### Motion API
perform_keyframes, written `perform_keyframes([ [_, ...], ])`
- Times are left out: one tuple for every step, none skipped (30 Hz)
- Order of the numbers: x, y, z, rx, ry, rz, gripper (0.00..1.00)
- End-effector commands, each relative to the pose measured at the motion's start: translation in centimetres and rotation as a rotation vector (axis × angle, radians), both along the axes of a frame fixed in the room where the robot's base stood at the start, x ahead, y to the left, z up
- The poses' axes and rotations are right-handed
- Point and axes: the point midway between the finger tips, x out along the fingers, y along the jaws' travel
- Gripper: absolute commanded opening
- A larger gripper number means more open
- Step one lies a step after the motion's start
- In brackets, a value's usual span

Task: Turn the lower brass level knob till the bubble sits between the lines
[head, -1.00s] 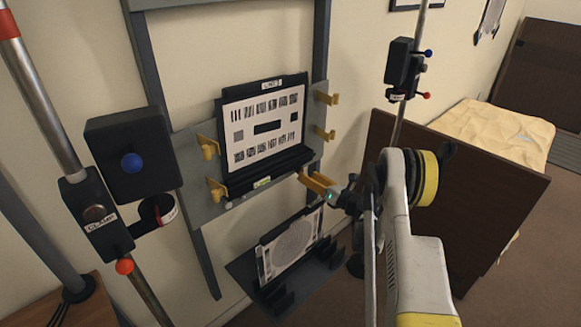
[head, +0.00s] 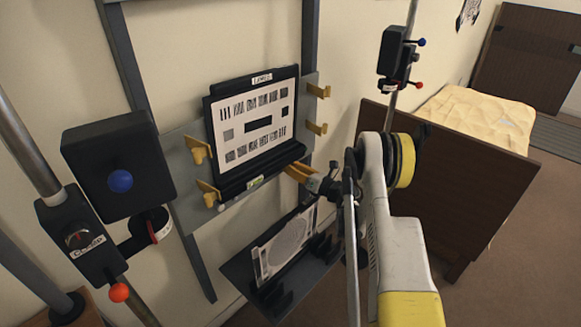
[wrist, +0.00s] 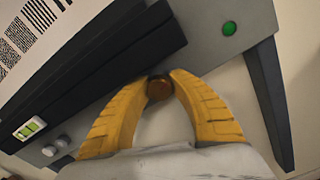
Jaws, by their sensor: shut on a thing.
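The test chart board (head: 253,121) leans in a black holder on the grey plate by the wall. My gripper (head: 291,168) is at the plate's lower right, under the black ledge. In the wrist view my gripper (wrist: 159,92) has its two yellow fingers shut on a round brass knob (wrist: 159,89), one finger on each side. The fingers hide the knob in the head view. The level vial (head: 255,183) is on the lower ledge; in the wrist view the green vial (wrist: 30,128) lies at lower left. The bubble's exact place between the lines is too small to tell.
Yellow clips (head: 197,151) stick out at both sides of the plate. A lower shelf (head: 245,272) holds a second chart (head: 288,246). A clamp post (head: 75,240) stands at left, another post (head: 400,60) at right. A brown panel (head: 450,180) stands right of my arm.

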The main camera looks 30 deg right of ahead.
Motion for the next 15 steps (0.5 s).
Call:
perform_keyframes([
  [0.00, 0.00, 0.00, -0.007, -0.002, 0.000, 0.00],
  [0.00, 0.00, 0.00, -0.014, -0.005, 0.000, 0.00],
  [0.01, 0.00, 0.00, -0.024, -0.009, 0.000, 0.00],
  [0.01, 0.01, -0.01, -0.034, -0.012, 0.000, 0.00],
  [0.01, 0.00, -0.01, -0.046, -0.017, 0.000, 0.00],
  [0.01, -0.01, 0.00, -0.064, -0.023, 0.000, 0.00],
  [0.01, -0.01, 0.00, -0.080, -0.029, 0.000, 0.00],
  [0.01, -0.01, 0.00, -0.097, -0.035, 0.000, 0.00],
  [0.02, -0.01, -0.01, -0.121, -0.044, 0.000, 0.00],
  [0.02, -0.01, -0.01, -0.142, -0.051, 0.000, 0.00],
  [0.01, -0.01, -0.02, -0.162, -0.059, 0.000, 0.00],
  [0.02, -0.02, -0.02, -0.191, -0.069, 0.000, 0.00],
  [0.02, -0.02, -0.02, -0.213, -0.077, 0.000, 0.00],
  [0.03, -0.02, -0.03, -0.237, -0.086, 0.000, 0.00],
  [0.03, -0.02, -0.03, -0.267, -0.097, 0.000, 0.00],
])
